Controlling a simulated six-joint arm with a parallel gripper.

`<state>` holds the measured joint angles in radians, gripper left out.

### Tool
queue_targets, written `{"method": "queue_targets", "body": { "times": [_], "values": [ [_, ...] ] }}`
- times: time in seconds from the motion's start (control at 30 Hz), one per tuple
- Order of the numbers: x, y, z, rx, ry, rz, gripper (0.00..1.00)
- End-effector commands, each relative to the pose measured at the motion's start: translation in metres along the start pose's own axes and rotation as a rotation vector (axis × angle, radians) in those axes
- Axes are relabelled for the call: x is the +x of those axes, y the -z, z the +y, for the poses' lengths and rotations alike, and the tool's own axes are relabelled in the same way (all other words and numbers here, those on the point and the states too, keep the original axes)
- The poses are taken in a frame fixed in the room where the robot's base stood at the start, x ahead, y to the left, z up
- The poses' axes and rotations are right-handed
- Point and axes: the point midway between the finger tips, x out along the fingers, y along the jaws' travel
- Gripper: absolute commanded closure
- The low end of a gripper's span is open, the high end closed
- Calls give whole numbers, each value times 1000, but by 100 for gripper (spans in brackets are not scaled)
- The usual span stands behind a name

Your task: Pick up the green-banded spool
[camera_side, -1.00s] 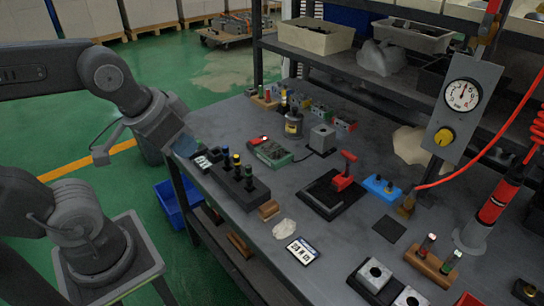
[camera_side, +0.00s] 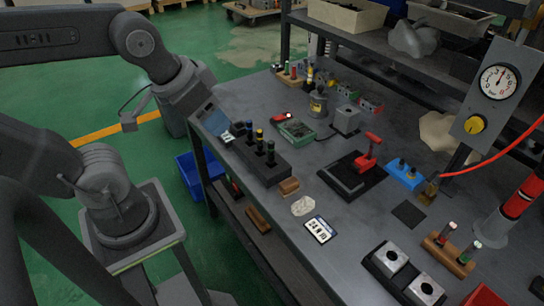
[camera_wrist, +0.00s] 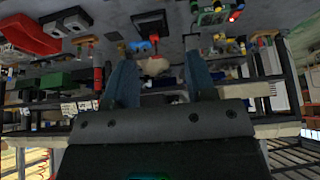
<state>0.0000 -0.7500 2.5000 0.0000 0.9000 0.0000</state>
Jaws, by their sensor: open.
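A black rack (camera_side: 262,167) at the left edge of the bench holds several upright dark spools with coloured bands. The spool nearest the front (camera_side: 271,152) seems to carry a green band; it is small and dark. A spool with a yellow band (camera_side: 259,138) stands behind it, and one with a blue-looking band (camera_side: 249,131) is farther back. My gripper (camera_side: 211,120) is left of the rack and apart from these spools. In the wrist view my gripper (camera_wrist: 160,62) shows two blue-grey fingers spread apart with nothing held between them. The wrist view is dim, and I cannot pick out the green-banded spool there.
A green box (camera_side: 297,129), a grey block (camera_side: 347,119) and a red-handled fixture (camera_side: 355,172) stand beyond the rack. A wooden block (camera_side: 289,186), pale rag (camera_side: 303,206) and label card (camera_side: 319,229) lie in front. A wooden holder (camera_side: 450,254) has red- and green-marked pieces.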

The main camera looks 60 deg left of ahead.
Motion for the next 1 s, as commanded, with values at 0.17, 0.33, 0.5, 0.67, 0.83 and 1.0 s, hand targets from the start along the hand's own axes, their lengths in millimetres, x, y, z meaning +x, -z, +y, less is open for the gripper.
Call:
{"method": "queue_targets", "body": {
  "times": [0.17,0.33,0.5,0.67,0.83,1.0],
  "values": [
    [2,5,-1,-35,3,-14,49],
    [19,30,-10,-253,29,-99,49],
    [54,66,-27,-590,91,-213,49],
    [98,91,-47,-905,176,-305,49],
    [143,104,-66,-1175,270,-377,49],
    [168,108,-77,-1319,327,-407,49]
  ]
}}
